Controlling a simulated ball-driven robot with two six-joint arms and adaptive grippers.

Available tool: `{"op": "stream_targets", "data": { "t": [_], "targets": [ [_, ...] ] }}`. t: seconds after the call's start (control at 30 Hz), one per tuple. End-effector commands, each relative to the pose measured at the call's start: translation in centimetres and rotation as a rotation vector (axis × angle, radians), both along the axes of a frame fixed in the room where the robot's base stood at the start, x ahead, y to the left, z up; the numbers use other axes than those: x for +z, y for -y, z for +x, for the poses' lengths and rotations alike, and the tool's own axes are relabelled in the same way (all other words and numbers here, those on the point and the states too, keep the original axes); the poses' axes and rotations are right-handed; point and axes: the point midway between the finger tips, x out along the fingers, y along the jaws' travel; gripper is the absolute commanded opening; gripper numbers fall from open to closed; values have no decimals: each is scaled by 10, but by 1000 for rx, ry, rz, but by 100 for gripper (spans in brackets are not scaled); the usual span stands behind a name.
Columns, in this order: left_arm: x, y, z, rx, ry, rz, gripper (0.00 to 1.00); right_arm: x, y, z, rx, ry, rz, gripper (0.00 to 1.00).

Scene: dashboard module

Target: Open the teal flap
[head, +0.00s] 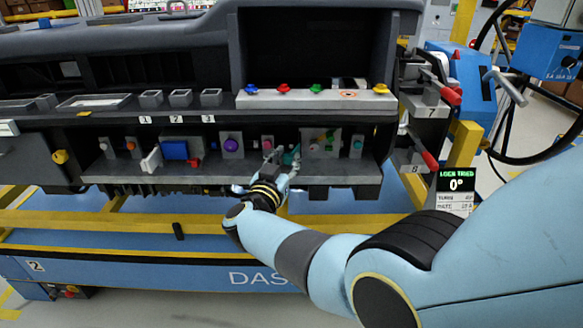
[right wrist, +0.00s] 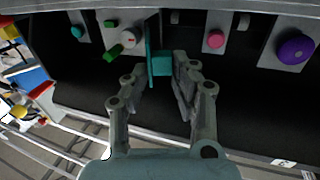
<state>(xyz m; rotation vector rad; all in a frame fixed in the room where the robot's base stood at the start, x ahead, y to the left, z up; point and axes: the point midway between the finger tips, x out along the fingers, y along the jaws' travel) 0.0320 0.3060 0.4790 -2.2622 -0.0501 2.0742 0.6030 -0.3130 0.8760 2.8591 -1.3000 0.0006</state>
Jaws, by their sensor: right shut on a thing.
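The teal flap (head: 291,156) is on the lower shelf of the dashboard, right of a pink knob (head: 267,143). In the right wrist view the teal flap (right wrist: 154,35) shows nearly edge-on, with a teal block-like tab (right wrist: 162,64) at its lower end. My right gripper (head: 279,162) reaches into the lower shelf from the front. In the right wrist view my right gripper (right wrist: 160,76) has its fingers on either side of the tab and is shut on it. The fingertips partly hide the tab. My left gripper is not in view.
A purple knob (head: 232,145) and a blue block (head: 175,150) sit left on the same shelf. A panel with green parts (head: 322,143) and a teal knob (head: 357,142) are to the right. The upper ledge (head: 310,100) with coloured knobs overhangs the shelf. Red-handled clamps (head: 430,160) stand at right.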

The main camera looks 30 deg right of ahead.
Motion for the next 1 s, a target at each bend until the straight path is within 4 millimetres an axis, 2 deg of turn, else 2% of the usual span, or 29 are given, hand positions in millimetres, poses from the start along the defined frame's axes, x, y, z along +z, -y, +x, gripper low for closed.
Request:
{"op": "stream_targets", "data": {
  "t": [0.03,0.2,0.73,0.77,0.9,1.0],
  "targets": [
    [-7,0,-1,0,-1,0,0,-3,-1,2,-18,-1,1,0],
    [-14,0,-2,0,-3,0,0,-2,-2,4,-68,-1,0,0],
    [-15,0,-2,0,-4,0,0,0,-2,5,-91,-1,-1,0],
    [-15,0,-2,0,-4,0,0,0,-2,5,-90,-1,-1,27],
    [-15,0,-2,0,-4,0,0,0,-2,5,-90,0,0,44],
    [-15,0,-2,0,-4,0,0,0,-2,5,-90,0,0,44]
  ]
}}
